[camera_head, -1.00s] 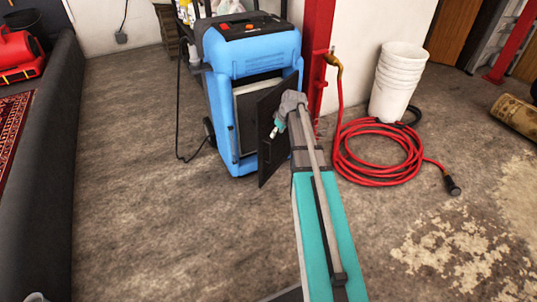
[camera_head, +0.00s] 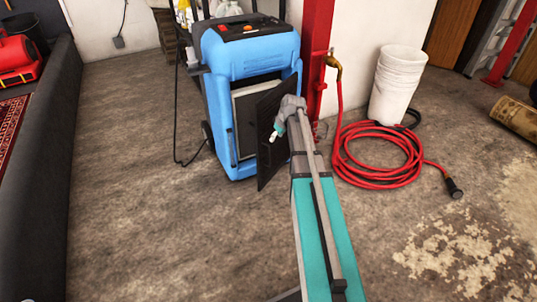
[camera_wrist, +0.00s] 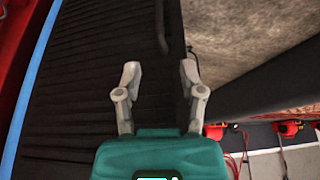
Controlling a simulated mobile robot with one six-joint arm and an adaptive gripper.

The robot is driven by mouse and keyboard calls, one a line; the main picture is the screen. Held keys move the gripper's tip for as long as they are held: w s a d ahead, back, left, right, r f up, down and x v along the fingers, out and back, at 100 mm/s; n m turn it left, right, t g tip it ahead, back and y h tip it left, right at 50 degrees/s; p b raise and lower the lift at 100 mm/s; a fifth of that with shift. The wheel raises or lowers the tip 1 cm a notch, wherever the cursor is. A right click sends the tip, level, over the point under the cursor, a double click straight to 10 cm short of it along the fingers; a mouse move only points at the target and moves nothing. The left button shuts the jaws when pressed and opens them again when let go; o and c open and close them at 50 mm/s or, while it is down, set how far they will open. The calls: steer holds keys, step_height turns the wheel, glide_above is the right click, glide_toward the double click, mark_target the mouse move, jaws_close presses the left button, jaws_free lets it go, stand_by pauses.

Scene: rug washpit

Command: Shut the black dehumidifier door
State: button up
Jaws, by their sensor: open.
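The blue dehumidifier (camera_head: 250,52) stands upright by the red post, its front opening showing a pale filter panel (camera_head: 256,108). Its black door (camera_head: 275,150) is hinged at the right side and stands partly open, swung out toward me. I cannot tell whether the fingers touch the door.
A red post (camera_head: 314,55) stands right behind the dehumidifier. A coiled red hose (camera_head: 380,178) and stacked white buckets (camera_head: 397,85) lie to the right. A dark low wall (camera_head: 45,150) runs along the left.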

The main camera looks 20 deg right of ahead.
steer(key=b, duration=1.1)
glide_above(268, 165)
steer(key=shift+w+d+f, duration=0.1)
steer(key=shift+d+f, duration=0.05)
steer(key=shift+f, duration=5.6)
jaws_close()
